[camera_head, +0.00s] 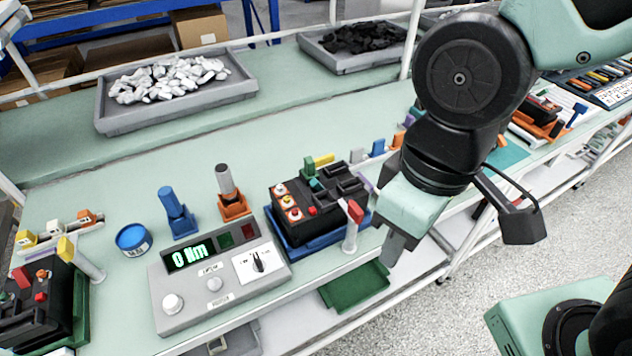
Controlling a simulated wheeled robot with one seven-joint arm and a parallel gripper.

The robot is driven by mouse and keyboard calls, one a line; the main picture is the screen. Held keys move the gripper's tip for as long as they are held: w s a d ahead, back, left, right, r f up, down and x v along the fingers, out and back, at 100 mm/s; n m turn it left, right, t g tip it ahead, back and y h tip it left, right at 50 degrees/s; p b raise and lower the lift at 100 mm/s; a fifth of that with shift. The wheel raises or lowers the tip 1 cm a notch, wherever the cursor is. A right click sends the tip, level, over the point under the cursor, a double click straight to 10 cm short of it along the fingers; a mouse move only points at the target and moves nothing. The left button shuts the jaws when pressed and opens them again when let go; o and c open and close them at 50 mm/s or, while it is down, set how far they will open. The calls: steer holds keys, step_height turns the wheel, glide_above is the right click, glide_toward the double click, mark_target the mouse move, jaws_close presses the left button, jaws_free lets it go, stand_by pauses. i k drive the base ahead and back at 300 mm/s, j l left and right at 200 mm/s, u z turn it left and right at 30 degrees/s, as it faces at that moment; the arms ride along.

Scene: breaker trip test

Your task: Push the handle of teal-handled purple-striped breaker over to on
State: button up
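A black breaker (328,208) sits in a blue holder (303,249) right of the grey test box. It has red, white and orange terminals on its left part and a teal piece at its back, which looks like the handle (310,168). A small purple patch shows at its right side, partly hidden by my arm. I cannot tell clearly which way the handle leans. My gripper (394,250) points down, to the right of the breaker and apart from it, near the table's front edge. Its grey fingers overlap in this view, so their opening is unclear.
The grey test box (222,283) reads "0" on its display. A white post with a red tip (351,226) stands between breaker and gripper. Another black breaker (45,300) is at far left. Blue and orange stands (233,207) are behind the box. A green tray (354,286) lies lower.

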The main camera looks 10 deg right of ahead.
mark_target(315, 184)
steer(key=k+j+u, duration=0.2)
steer(key=u, duration=0.15)
steer(key=k+j+u, duration=0.2)
steer(key=u, duration=0.2)
steer(key=k+j+u, duration=0.1)
steer(key=j+u, duration=0.25)
